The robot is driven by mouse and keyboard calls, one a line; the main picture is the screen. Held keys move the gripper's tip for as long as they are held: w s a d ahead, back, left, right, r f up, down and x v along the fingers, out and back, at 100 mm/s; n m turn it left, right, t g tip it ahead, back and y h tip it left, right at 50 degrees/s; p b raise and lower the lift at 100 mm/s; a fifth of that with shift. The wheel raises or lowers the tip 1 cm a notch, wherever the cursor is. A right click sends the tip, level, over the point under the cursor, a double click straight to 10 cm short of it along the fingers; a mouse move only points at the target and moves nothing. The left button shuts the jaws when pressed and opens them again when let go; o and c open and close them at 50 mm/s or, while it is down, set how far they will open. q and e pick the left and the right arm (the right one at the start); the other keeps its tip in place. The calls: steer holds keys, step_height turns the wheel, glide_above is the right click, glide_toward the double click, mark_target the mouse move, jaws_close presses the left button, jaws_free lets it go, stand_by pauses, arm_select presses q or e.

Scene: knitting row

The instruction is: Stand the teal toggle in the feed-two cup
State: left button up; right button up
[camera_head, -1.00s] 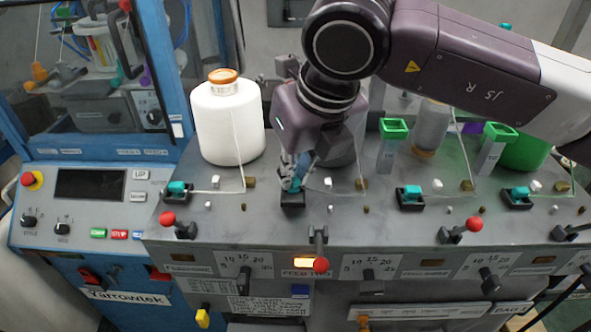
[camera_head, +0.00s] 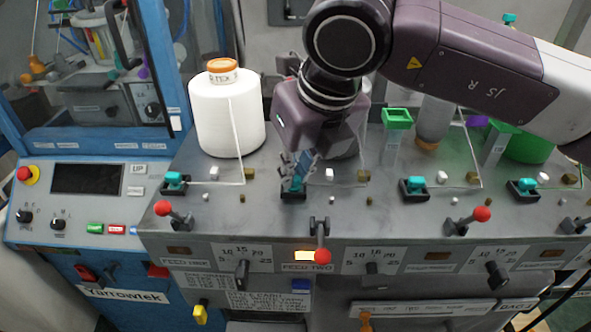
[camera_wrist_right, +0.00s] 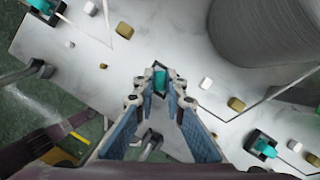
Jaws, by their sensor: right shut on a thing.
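The teal toggle (camera_wrist_right: 160,79) shows in the right wrist view, between the fingertips of my right gripper (camera_wrist_right: 160,90). In the head view the right gripper (camera_head: 294,176) points down at the feed-two position, above the lit FEED TWO label. Its fingers are shut on the toggle and hide most of it there. The black feed-two cup (camera_head: 292,196) shows just below the fingertips. I cannot tell how deep the toggle sits in the cup or whether it is fully upright. My left gripper is not in view.
Similar teal toggles sit in black cups at left (camera_head: 173,182) and right (camera_head: 413,188). A white yarn cone (camera_head: 226,120) stands behind left. Red-knobbed levers, one at feed two (camera_head: 322,256), line the front. Small white and brass blocks dot the panel.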

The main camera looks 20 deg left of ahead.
steer(key=shift+f, duration=0.1)
steer(key=o, duration=0.8)
steer(key=v, duration=1.2)
